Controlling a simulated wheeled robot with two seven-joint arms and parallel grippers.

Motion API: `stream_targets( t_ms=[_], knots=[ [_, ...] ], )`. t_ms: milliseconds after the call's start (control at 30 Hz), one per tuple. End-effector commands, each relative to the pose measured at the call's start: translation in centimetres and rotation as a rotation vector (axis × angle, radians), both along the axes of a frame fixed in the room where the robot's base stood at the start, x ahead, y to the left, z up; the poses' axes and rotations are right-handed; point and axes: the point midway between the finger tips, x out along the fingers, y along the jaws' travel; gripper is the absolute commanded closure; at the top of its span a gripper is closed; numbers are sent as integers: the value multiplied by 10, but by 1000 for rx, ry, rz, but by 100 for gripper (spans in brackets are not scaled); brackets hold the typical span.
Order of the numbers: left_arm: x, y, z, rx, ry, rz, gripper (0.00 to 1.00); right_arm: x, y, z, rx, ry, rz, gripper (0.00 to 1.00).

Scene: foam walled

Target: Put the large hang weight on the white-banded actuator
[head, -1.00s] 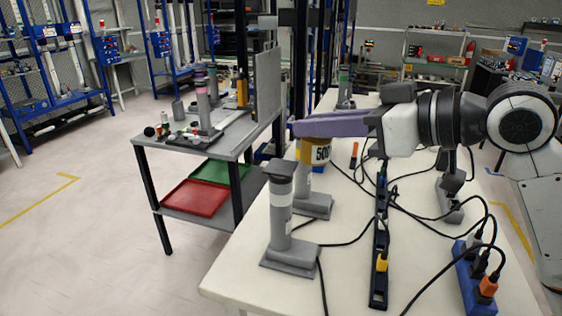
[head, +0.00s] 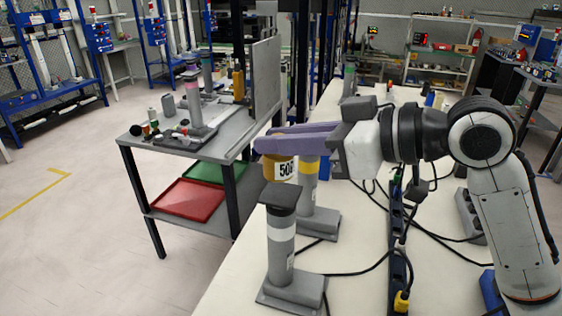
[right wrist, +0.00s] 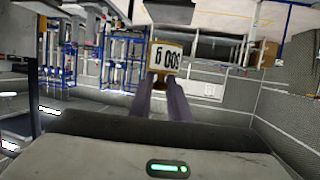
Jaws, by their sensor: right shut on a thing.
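The large hang weight (head: 270,169) is a golden-orange cylinder with a white label reading 500 g. My right gripper (head: 272,142), with purple fingers, is shut on its top and holds it up. In the right wrist view the weight (right wrist: 157,56) appears upside down beyond the fingertips (right wrist: 163,84). The white-banded actuator (head: 281,222) is a grey upright cylinder with a dark square top, on a flat base on the white table. In the head view the weight shows just above that top; whether they touch is unclear. My left gripper is out of view.
A yellow-banded actuator (head: 309,190) stands close behind the white-banded one. Black cables and a dark power strip (head: 397,235) run along the table (head: 350,292) on the right. A grey side table (head: 205,150) with a red tray (head: 187,200) below stands to the left.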

Motion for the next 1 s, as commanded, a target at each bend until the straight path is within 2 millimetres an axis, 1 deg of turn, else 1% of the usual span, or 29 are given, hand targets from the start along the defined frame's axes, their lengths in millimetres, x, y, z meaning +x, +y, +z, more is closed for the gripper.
stream_targets(
  t_ms=[100,200,633,667,733,767,1000],
  knots=[
    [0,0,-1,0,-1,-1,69,0,0,-19,4,3,0,100],
    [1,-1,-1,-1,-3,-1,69,0,0,-30,3,-1,0,100],
    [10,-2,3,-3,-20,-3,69,0,0,-37,3,-3,-1,100],
    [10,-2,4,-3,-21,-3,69,0,0,-38,0,1,0,79],
    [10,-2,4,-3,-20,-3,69,0,0,-38,0,1,0,67],
    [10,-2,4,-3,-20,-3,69,0,0,-38,-1,2,0,65],
    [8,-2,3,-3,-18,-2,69,0,0,-38,-1,2,0,65]
  ],
)
